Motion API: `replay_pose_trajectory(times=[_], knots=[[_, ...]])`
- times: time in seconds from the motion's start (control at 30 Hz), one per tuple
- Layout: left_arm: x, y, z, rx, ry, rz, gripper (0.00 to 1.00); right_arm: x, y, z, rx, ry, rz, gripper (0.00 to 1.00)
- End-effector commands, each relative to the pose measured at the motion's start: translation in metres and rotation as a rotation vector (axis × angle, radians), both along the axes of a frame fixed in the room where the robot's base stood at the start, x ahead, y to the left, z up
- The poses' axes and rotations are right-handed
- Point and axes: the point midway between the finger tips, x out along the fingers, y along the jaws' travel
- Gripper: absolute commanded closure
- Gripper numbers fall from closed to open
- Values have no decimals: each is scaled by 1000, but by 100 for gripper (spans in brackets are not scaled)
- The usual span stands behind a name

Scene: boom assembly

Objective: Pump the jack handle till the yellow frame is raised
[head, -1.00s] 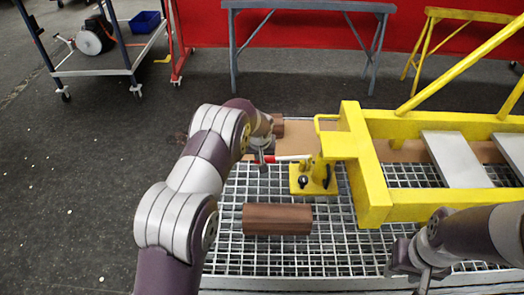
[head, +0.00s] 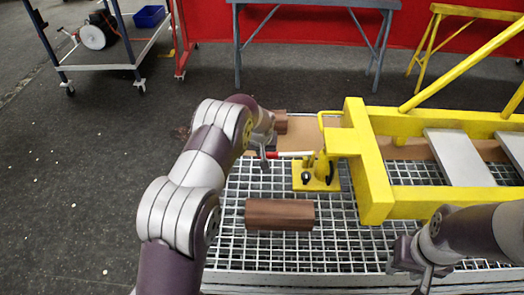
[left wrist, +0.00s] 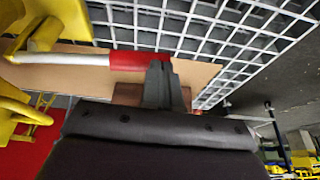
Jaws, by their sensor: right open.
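The yellow jack (head: 309,181) stands on the grating by the left end of the yellow frame (head: 372,185). Its handle (head: 293,154) is a pale bar pointing left, roughly level, with a red grip; the red grip (left wrist: 125,61) also shows in the left wrist view. My left gripper (head: 266,161) is at the free end of the red grip. In the left wrist view its fingers (left wrist: 163,80) are close together and overlap the grip; whether they press on it cannot be told. My right gripper (head: 424,279) is open and empty at the front edge, below the frame.
A brown block (head: 280,214) lies on the grating (head: 300,250) in front of the jack. Another brown block (head: 280,123) is behind my left gripper. Grey plates (head: 458,156) lie across the frame. A cart (head: 100,67) and a grey trestle (head: 310,5) stand behind.

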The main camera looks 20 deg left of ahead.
Motion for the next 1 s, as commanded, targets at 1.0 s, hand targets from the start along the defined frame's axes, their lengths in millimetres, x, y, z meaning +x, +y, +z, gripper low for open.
replay_pose_trajectory(times=[1.0], knots=[[-45,33,107,1,-9,-2,100,0,0,25,0,0,0,57]])
